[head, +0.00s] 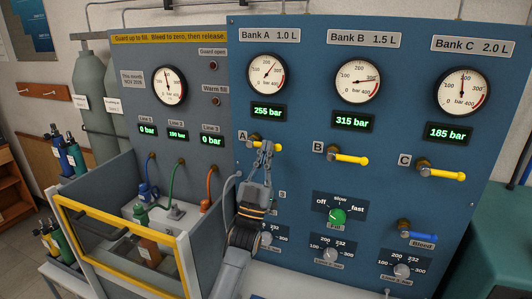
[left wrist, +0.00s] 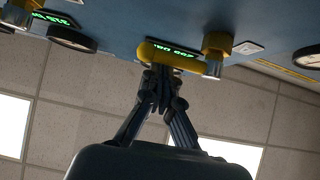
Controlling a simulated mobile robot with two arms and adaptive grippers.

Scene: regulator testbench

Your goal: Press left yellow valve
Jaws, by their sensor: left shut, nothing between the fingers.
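The left yellow valve (head: 278,147), marked A, is on the blue panel under the Bank A gauge. Its yellow lever points right from a brass stem and is partly hidden by my fingers. My left gripper (head: 267,147) is shut and empty, with its fingertips at the lever. In the left wrist view, the yellow lever (left wrist: 185,63) lies just beyond the closed fingertips (left wrist: 163,72), with its brass fitting (left wrist: 216,45) to the right. I cannot tell whether the tips touch the lever. My right gripper is out of view.
Yellow valves B (head: 350,158) and C (head: 445,174) are farther right, with a blue bleed valve (head: 420,235) below. A green fill knob (head: 337,215) sits below B. A yellow-framed guard (head: 120,245) stands left of my arm. The Bank A display (head: 268,111) reads 255 bar.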

